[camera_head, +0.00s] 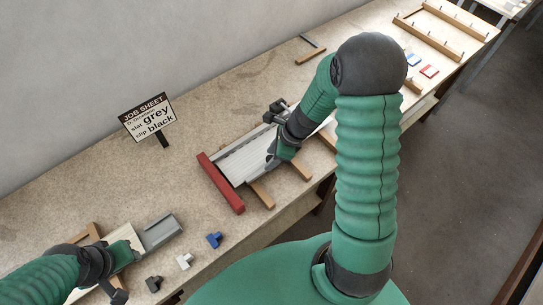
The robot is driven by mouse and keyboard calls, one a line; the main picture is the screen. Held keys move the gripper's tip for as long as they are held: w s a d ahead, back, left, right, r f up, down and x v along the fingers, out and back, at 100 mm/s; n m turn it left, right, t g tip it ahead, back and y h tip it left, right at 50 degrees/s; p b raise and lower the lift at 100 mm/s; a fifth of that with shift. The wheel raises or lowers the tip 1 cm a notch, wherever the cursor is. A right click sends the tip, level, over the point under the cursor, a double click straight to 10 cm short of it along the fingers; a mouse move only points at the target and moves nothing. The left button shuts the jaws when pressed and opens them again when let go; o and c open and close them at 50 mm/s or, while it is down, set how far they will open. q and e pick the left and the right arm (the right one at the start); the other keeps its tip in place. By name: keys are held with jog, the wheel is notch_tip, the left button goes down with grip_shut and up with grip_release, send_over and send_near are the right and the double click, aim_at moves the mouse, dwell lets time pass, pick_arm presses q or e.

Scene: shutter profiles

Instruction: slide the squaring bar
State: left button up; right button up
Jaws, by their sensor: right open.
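A long red bar (220,183), which I take for the squaring bar, lies across the near left end of a panel of pale grey slats (250,155) on the bench. My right gripper (272,160) is open over the slats, to the right of the red bar and apart from it. My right arm hides the far right part of the panel. My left gripper (118,292) is at the bottom left, by a pale board and a grey profile piece (160,232). Its fingers are too unclear to read.
A job sheet sign (148,117) reading slat grey, clip black stands at the back. Blue (214,240), white (184,261) and black (154,284) clips lie along the front edge. A wooden frame with pegs (428,38) is far right.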

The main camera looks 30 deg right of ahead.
jog(key=shift+w+d+f, duration=0.1)
jog(key=shift+d+f, duration=0.05)
jog(key=shift+d, duration=0.25)
jog(key=shift+c, duration=1.8)
jog(key=shift+a, duration=0.4)
grip_shut()
jog(key=shift+w+d+r, duration=0.1)
jog(key=shift+d+r, duration=0.1)
